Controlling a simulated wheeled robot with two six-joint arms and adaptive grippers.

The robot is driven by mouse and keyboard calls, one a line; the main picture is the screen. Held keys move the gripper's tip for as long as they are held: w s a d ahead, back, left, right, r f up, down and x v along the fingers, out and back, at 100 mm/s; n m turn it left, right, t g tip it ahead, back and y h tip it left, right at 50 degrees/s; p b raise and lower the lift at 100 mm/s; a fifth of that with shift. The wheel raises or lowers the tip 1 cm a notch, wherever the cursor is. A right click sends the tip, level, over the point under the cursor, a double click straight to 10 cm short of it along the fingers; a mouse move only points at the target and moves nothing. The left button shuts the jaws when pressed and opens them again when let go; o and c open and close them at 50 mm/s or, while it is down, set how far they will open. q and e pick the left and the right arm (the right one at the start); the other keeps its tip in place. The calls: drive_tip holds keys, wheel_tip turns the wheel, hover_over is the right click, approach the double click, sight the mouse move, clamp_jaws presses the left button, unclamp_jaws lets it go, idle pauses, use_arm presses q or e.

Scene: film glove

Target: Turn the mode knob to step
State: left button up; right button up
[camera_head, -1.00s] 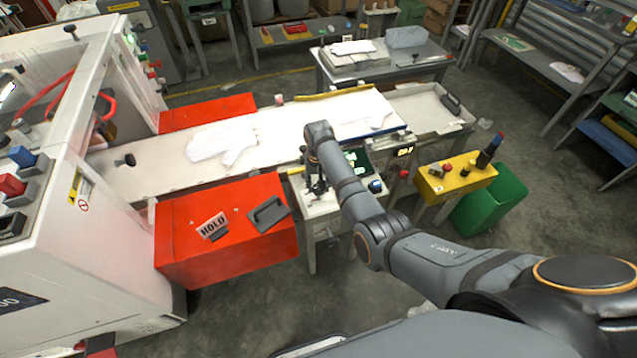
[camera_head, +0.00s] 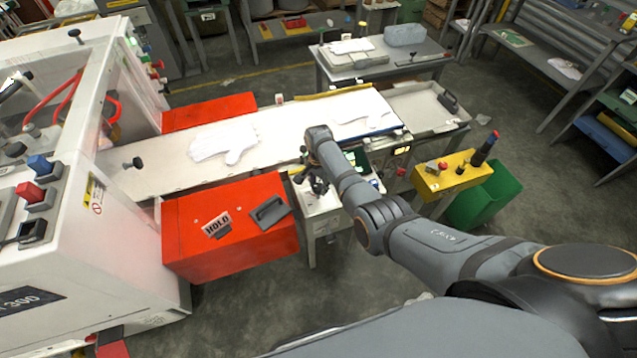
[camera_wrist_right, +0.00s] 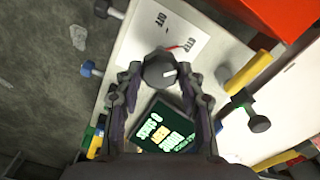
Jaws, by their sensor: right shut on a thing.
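The mode knob (camera_wrist_right: 160,70) is a dark round knob with a white pointer mark, on a pale control panel (camera_wrist_right: 138,40) in the right wrist view. Its pointer mark points right in that picture. My right gripper (camera_wrist_right: 160,78) is shut on the knob, one finger on each side. In the head view my right gripper (camera_head: 314,181) is over the small white control stand (camera_head: 322,204) and hides the knob. My left gripper is not in view.
A red box (camera_head: 225,245) stands left of the stand, and a yellow control box (camera_head: 450,176) stands right. A conveyor (camera_head: 285,140) carrying white gloves runs behind.

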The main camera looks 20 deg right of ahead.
sight(319, 186)
drive_tip(key=shift+w+m, duration=0.1)
drive_tip(key=shift+m, duration=0.5)
drive_tip(key=o, duration=1.2)
wheel_tip(319, 186, up, 12)
drive_tip(key=shift+r, duration=0.1)
